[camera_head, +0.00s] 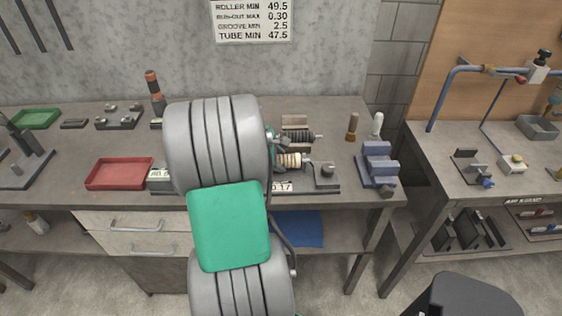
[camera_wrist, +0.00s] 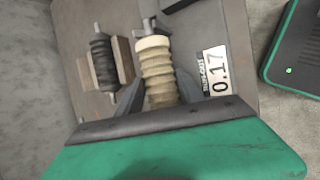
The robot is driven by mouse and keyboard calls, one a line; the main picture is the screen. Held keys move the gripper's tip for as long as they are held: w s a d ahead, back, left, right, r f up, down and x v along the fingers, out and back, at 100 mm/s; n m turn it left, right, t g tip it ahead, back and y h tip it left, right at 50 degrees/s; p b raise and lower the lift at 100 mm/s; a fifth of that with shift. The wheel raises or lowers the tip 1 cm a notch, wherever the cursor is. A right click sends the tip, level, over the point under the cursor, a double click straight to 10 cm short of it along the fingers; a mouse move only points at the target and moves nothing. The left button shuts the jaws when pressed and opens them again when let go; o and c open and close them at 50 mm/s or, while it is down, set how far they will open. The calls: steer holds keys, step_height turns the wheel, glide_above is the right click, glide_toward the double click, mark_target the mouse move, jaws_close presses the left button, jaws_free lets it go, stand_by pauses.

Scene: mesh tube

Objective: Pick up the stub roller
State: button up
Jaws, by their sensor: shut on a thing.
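A cream ribbed roller (camera_wrist: 154,62) with a metal shaft end sits between the two fingers of my gripper (camera_wrist: 158,92) in the wrist view. The gripper is shut on it, with one finger at each side. In the head view the cream roller (camera_head: 289,161) shows just right of my arm, low over the bench by the gauge stand. My arm hides most of my gripper there. A dark ribbed roller (camera_wrist: 103,62) lies on a wooden cradle to the left in the wrist view; it also shows behind the cream one in the head view (camera_head: 297,136). I cannot tell whether the cream roller touches its support.
A gauge with a knob (camera_head: 327,175) and a 0.17 card (camera_wrist: 216,70) stand close to the right. A blue-grey block fixture (camera_head: 377,165) is farther right. A red tray (camera_head: 119,173) lies left of my arm. A limits sign (camera_head: 252,20) hangs on the wall.

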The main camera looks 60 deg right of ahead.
jaws_close()
stand_by(0.3)
